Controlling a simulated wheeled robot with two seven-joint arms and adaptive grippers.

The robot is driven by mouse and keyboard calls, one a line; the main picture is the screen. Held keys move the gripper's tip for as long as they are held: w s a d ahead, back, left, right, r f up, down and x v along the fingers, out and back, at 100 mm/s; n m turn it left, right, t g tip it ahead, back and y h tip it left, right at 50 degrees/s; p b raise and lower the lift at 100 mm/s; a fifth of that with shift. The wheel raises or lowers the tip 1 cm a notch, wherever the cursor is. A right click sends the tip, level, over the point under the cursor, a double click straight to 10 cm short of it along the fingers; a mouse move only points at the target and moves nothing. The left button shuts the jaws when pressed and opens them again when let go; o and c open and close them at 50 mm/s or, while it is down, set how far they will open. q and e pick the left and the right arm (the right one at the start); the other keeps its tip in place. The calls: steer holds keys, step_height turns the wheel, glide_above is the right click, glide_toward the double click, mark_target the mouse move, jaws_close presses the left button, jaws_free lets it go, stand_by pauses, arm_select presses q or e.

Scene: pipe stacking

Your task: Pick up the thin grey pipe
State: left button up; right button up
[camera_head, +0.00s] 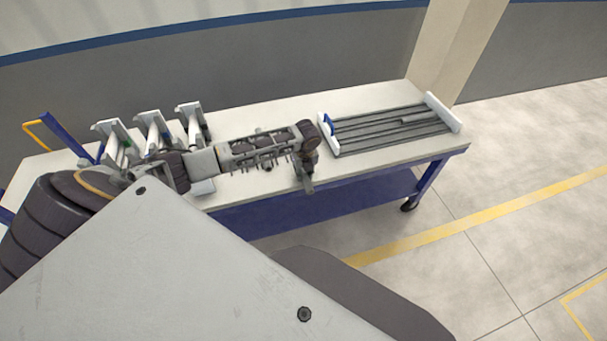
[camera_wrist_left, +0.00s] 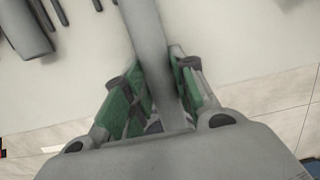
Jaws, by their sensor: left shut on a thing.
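A thin grey pipe (camera_wrist_left: 150,40) runs down from the top edge of the left wrist view and passes between the green-padded fingers of my left gripper (camera_wrist_left: 153,72). The fingers are shut on it. In the head view my left gripper (camera_head: 308,165) is small, over the front part of the table, left of the pipe tray. The held pipe cannot be clearly told apart from the gripper there. Several grey pipes (camera_head: 385,128) lie side by side in the tray. My right gripper is not in view.
The white table (camera_head: 250,114) has a blue frame. The tray's white end piece (camera_head: 443,112) is near the right end. Several white stands (camera_head: 192,120) stand at the left. Open floor lies in front and right.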

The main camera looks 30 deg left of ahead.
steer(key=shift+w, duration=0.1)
arm_select(q)
steer(key=shift+r, duration=0.75)
step_height(320, 180, up, 7)
steer(key=shift+f, duration=0.1)
steer(key=shift+r, duration=0.8)
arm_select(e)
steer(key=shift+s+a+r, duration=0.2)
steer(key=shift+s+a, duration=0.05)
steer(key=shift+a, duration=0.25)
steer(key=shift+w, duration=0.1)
